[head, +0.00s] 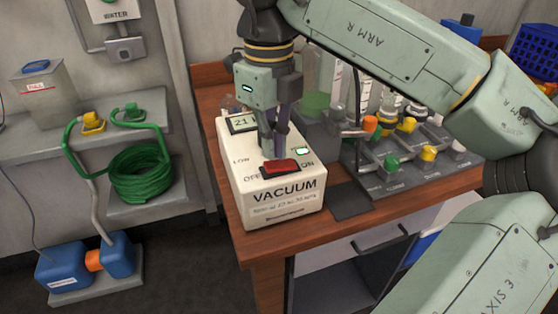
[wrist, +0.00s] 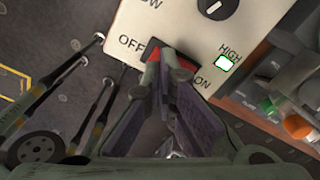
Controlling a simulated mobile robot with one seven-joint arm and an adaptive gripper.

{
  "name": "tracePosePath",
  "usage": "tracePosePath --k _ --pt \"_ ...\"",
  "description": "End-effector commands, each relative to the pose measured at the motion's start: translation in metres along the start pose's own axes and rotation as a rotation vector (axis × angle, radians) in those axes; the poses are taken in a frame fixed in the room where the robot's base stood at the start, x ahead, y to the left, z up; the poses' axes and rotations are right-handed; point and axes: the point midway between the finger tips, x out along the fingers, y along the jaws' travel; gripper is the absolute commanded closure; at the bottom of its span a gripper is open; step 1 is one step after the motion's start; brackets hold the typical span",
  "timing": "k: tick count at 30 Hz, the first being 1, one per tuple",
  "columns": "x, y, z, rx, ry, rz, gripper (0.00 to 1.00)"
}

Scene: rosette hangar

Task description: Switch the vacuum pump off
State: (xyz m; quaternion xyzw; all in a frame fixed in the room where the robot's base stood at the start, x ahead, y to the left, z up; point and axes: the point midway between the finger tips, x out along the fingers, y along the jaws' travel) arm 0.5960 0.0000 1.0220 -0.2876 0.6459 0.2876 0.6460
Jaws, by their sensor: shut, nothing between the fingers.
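The vacuum pump (head: 285,205) is a cream box marked VACUUM on the wooden bench. Its red rocker switch (head: 281,169) lies between the words OFF on the left and ON on the right. Which side is pressed in I cannot tell. My gripper (head: 272,152) points down, shut and empty, with its fingertips just behind or over the switch. In the wrist view the fingertips partly hide the red switch (wrist: 182,62); whether they touch it I cannot tell. A lamp beside HIGH (wrist: 224,63) glows pale green.
To the pump's right stands a grey manifold with coloured knobs (head: 391,162) and glass cylinders (head: 313,92). A coiled green hose (head: 145,173) hangs by the left shelf. A blue pump (head: 65,266) stands low at left. Open floor lies left of the bench.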

Motion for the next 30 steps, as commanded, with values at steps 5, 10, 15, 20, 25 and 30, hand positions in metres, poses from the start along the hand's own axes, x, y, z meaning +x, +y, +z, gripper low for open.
tracePosePath --k 5,10,15,20,25,30 --pt "0.000 0.000 0.000 0.000 0.000 0.000 1.00" --pt "0.002 0.000 0.000 0.000 0.000 0.000 1.00" --pt "0.005 0.000 0.000 0.000 0.000 0.000 1.00" --pt "0.007 0.000 0.000 0.000 0.000 0.000 1.00" --pt "0.010 0.000 0.000 0.000 0.000 0.000 1.00" --pt "0.012 0.000 0.000 0.000 0.000 0.000 1.00"
